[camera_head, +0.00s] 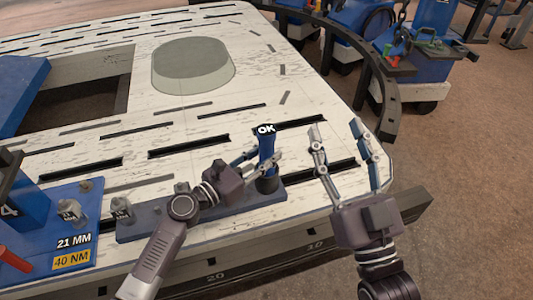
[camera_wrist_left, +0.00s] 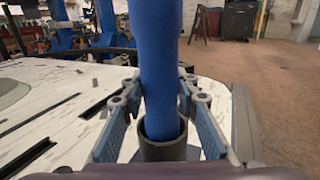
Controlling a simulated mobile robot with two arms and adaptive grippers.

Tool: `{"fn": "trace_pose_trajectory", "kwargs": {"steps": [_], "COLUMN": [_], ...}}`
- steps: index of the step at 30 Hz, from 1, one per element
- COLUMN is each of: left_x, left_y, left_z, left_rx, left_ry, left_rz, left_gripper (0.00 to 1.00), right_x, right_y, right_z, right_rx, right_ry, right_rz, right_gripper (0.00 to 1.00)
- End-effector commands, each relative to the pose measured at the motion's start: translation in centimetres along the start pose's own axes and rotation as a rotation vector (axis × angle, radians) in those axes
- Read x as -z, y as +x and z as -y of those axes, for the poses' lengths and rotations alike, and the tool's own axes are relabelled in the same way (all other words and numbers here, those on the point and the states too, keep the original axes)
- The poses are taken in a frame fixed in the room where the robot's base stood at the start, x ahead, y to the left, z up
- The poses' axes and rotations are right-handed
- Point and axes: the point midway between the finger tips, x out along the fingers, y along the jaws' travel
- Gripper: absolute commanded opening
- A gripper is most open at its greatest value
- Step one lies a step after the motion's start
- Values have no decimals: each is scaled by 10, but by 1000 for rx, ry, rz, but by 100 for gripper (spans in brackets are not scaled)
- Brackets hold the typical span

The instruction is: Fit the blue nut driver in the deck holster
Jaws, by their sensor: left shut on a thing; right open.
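The blue nut driver (camera_head: 267,149) stands upright with its lower end inside the dark cup of the deck holster (camera_head: 267,184). A black "OK" label shows at its top in the head view. My left gripper (camera_head: 262,156) is shut on the driver's blue shaft, just above the cup. In the left wrist view the driver (camera_wrist_left: 161,70) passes between the fingers (camera_wrist_left: 158,105) and down into the round cup (camera_wrist_left: 163,147). How deep it sits inside the cup is hidden. My right gripper (camera_head: 341,130) is open and empty, to the right of the holster.
A blue panel marked "21 MM" and "40 NM" (camera_head: 70,250) is at the left. The slotted white deck (camera_head: 120,150) has a grey oval pad (camera_head: 193,68). Blue carts (camera_head: 420,80) stand beyond the bench.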

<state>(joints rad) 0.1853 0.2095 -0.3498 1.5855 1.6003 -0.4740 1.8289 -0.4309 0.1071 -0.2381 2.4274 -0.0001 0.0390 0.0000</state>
Motion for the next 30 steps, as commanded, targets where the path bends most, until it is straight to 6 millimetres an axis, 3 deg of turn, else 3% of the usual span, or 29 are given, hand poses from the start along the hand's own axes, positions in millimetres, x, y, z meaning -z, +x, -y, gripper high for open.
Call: {"fn": "trace_pose_trajectory", "kwargs": {"steps": [2, 3, 8, 20, 30], "left_x": [-3, -3, -2, 3, 2], "left_y": [1, 1, 0, -10, -78], "left_z": [0, 0, 0, 0, 0], "left_rx": [-1, -1, 0, -1, -2], "left_ry": [1, 1, 1, 0, -2], "left_rz": [6, 6, 4, -4, -2], "left_gripper": [0, 31, 49, 49, 49], "right_x": [2, 4, 3, 3, 2], "right_y": [0, 0, 0, 0, 0], "right_z": [0, 0, 0, 0, 0], "right_rx": [0, 1, 1, 0, 0], "right_ry": [1, 1, 1, -1, 0], "right_rz": [-11, -14, -13, -11, -10], "right_gripper": [49, 49, 49, 49, 49]}}
